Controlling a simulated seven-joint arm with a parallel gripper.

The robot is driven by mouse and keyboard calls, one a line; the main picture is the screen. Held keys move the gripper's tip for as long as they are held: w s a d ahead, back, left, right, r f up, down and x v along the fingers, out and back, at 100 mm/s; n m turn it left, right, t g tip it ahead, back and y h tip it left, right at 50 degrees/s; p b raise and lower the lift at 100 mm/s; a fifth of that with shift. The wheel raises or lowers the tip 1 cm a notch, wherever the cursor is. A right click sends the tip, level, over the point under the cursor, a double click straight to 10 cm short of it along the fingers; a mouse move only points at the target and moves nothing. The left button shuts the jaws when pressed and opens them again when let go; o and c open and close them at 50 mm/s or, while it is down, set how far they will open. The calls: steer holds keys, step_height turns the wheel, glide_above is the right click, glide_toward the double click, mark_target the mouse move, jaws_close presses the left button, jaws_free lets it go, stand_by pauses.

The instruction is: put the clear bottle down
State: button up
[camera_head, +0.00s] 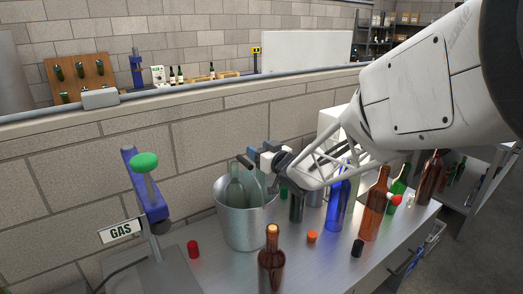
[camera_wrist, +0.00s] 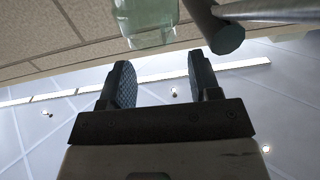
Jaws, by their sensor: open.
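In the head view two pale green, see-through bottles stand in a metal bucket (camera_head: 245,226) on the bench. One clear bottle (camera_head: 235,193) is on the left and the other (camera_head: 257,187) is on the right; which one the task means I cannot tell. My gripper (camera_head: 251,155) is above the bucket, its fingers apart. In the wrist view my gripper (camera_wrist: 159,70) is open with nothing between its fingers. A clear bottle (camera_wrist: 147,22) shows beyond the fingertips at the top edge, apart from them and cut off by the frame.
A brown bottle (camera_head: 271,262) stands in front of the bucket. A blue bottle (camera_head: 338,207) and another brown bottle (camera_head: 375,205) stand to the right, among loose caps. A gas stand with a green knob (camera_head: 144,162) is at the left. A wall runs behind the bench.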

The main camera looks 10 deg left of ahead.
steer(key=v, duration=1.1)
steer(key=shift+s+d, duration=0.15)
steer(key=shift+s, duration=0.1)
stand_by(0.4)
steer(key=s+d+r+m+h, duration=0.1)
steer(key=s+d+m+h, duration=0.4)
steer(key=d, duration=0.4)
steer(key=s+d+m+h, duration=0.2)
steer(key=s+d+h, duration=0.2)
steer(key=d+h, duration=0.45)
steer(key=s+d+f+m+g, duration=0.1)
steer(key=s+d+g, duration=0.1)
steer(key=s, duration=0.6)
steer(key=s+d+m+g, duration=0.1)
steer(key=s+g, duration=0.3)
steer(key=s, duration=0.4)
steer(key=s+d+f+g, duration=0.1)
steer(key=s+d+g, duration=0.2)
steer(key=s, duration=0.5)
steer(key=shift+s+d+f+m, duration=0.3)
steer(key=shift+d+m, duration=0.1)
stand_by(1.7)
